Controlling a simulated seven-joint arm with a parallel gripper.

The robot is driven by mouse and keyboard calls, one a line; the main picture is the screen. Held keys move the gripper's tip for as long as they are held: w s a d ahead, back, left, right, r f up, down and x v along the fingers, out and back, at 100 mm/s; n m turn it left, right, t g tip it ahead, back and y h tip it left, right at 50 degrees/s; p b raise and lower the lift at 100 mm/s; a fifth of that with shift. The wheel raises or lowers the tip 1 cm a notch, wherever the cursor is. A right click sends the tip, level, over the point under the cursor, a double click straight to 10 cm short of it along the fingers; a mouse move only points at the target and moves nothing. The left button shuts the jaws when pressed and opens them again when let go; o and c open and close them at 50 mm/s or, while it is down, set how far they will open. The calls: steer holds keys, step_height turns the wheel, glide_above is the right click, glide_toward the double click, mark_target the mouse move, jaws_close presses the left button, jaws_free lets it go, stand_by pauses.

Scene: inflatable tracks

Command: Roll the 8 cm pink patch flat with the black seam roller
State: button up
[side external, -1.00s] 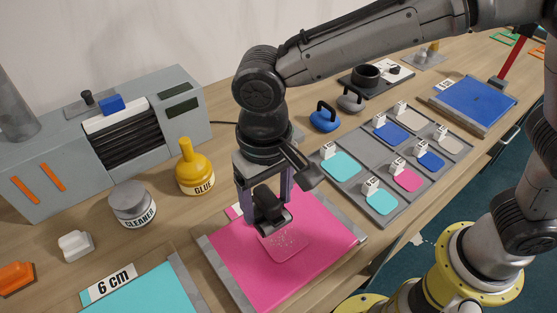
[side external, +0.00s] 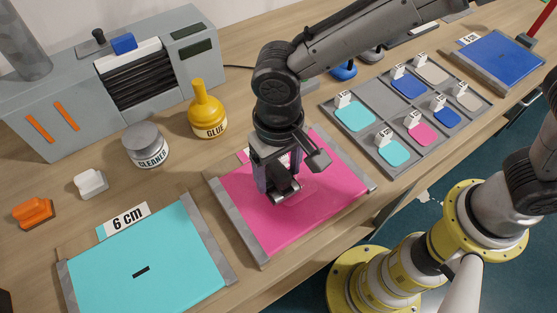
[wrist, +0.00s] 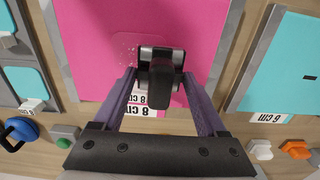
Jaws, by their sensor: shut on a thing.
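The pink sheet (side external: 262,238) lies flat on the bench between grey side strips, with an 8 cm label (wrist: 145,111) at its edge in the wrist view. A pink patch (side external: 306,190) with a faint pale rounded outline lies on it, partly hidden by the roller; it also shows in the wrist view (wrist: 124,42). My gripper (side external: 272,186) is shut on the black seam roller (wrist: 160,85), which has a dark handle and a metallic end. The roller is over the patch, low at the sheet; exact contact is hard to tell.
A turquoise 6 cm sheet (side external: 180,255) lies at the left. A yellow glue bottle (side external: 207,115) and a cleaner jar (side external: 145,146) stand behind. A grey tray of patches (side external: 375,100) is at the right, and a blue sheet (side external: 497,62) lies beyond it.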

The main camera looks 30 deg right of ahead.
steer(key=shift+f, duration=0.9)
steer(key=shift+d+r, duration=0.15)
steer(key=shift+d, duration=0.75)
steer(key=shift+c, duration=0.7)
steer(key=shift+s+d, duration=0.1)
steer(key=shift+d, duration=2.45)
steer(key=shift+a, duration=3.6)
steer(key=shift+d+r, duration=0.15)
steer(key=shift+r, duration=4)
